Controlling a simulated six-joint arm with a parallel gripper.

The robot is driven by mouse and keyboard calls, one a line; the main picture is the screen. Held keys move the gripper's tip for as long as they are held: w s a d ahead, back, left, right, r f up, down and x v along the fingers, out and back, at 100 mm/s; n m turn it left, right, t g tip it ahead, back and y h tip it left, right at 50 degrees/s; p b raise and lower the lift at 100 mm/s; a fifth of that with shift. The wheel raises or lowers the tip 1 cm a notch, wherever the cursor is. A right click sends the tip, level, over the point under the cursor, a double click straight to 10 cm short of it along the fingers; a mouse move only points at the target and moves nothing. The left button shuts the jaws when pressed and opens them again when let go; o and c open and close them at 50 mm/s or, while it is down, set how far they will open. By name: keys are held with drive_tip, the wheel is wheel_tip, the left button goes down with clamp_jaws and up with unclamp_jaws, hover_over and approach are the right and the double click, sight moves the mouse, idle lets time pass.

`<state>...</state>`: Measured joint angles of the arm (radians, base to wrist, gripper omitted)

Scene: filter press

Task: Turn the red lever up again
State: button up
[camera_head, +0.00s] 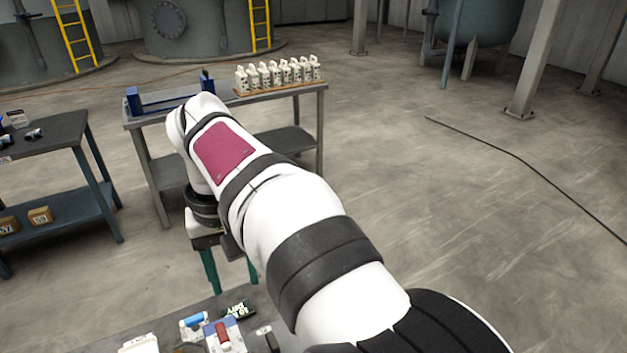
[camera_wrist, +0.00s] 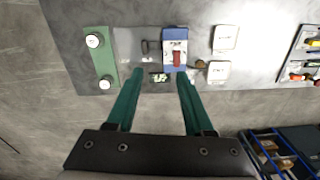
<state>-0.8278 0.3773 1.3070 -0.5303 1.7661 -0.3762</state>
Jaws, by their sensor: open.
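The red lever (camera_wrist: 176,57) sits on a blue and white block (camera_wrist: 174,34) on the grey bench. In the wrist view the lever points towards the bench edge nearest my gripper. It also shows at the bottom of the head view (camera_head: 223,336), partly cut off with its block. My gripper (camera_wrist: 160,73) has two green fingers, apart with nothing between them. In the wrist view the right fingertip lies just below the lever, and the left one is well to its left. In the head view my gripper (camera_head: 232,287) hangs above the bench; contact with the lever cannot be made out.
A green panel (camera_wrist: 94,60) with two white knobs lies left on the bench. Two white boxes (camera_wrist: 226,37) stand right of the lever. A tray (camera_wrist: 299,50) of coloured items lies far right. Another table (camera_head: 150,121) behind holds a row of white pieces (camera_head: 278,75).

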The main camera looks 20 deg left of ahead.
drive_tip(key=n, duration=0.1)
approach(222, 334)
wheel_tip(222, 334, down, 8)
drive_tip(key=shift+f, duration=0.25)
clamp_jaws()
